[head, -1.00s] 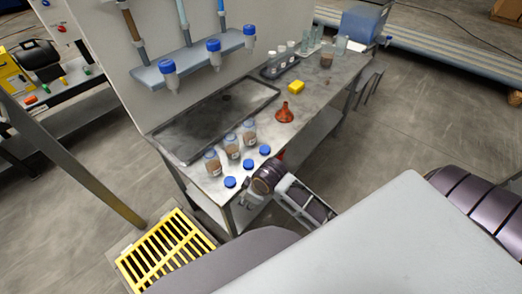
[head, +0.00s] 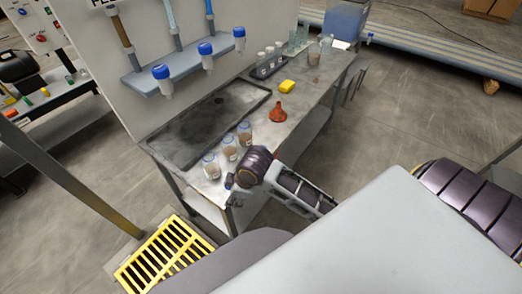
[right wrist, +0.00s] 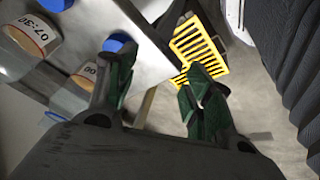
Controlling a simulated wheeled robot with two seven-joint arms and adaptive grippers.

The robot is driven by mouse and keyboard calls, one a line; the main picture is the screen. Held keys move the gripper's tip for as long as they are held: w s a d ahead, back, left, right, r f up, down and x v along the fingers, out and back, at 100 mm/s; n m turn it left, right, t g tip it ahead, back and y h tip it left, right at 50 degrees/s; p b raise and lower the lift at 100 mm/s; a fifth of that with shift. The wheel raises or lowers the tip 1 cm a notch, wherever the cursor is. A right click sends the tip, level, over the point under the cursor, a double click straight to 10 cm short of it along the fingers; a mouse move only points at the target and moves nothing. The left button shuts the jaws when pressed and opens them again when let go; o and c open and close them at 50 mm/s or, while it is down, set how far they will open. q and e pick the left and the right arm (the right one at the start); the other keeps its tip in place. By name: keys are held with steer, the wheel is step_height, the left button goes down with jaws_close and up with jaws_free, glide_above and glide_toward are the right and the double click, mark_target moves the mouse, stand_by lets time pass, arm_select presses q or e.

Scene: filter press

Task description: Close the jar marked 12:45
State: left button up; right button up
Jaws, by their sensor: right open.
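Three open jars of brown contents stand in a row near the table's front edge: a near jar (head: 211,168), a middle jar (head: 229,150) and a far jar (head: 245,134). Their labels are too small to read in the head view. In the right wrist view one jar (right wrist: 33,38) reads 07:30; another label (right wrist: 87,74) is partly hidden and unreadable. I cannot tell which jar is marked 12:45. Blue lids show there, one (right wrist: 118,43) by the left finger and another at the top (right wrist: 53,4). My right gripper (right wrist: 158,68) is open and empty beside the jars. My left gripper is out of view.
A dark tray (head: 205,128) lies behind the jars. A red funnel (head: 278,114), a yellow block (head: 287,87) and a tube rack (head: 268,66) are further along the table. A yellow grate (head: 165,258) lies on the floor.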

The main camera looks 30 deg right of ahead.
mark_target(245, 133)
steer(key=w+n, duration=0.2)
steer(key=n, duration=0.1)
steer(key=w+r+n, duration=0.1)
steer(key=shift+w+a+n+g, duration=0.15)
steer(key=shift+a+n+g, duration=0.15)
steer(key=shift+n, duration=0.1)
steer(key=shift+w+d+r+n+g+h, duration=0.15)
steer(key=shift+w+d+n, duration=0.2)
steer(key=shift+w+n, duration=0.2)
steer(key=shift+w+d+r+n+g+h, duration=0.1)
steer(key=shift+w+d+n+g+h, duration=0.05)
steer(key=shift+w+d+n, duration=0.35)
steer(key=shift+w+d+r+n+h, duration=0.3)
steer(key=shift+w+d+n, duration=0.35)
steer(key=shift+n, duration=0.2)
steer(key=w+d+r+n+g+h, duration=0.1)
steer(key=w+d+r+n, duration=0.1)
steer(key=d, duration=0.6)
steer(key=w+d+r+n+h, duration=0.1)
steer(key=w+d+r+n, duration=0.2)
steer(key=d, duration=0.5)
steer(key=shift+w+r+g, duration=0.4)
steer(key=shift+w+r, duration=0.45)
steer(key=shift+r, duration=0.55)
steer(key=shift+f, duration=0.15)
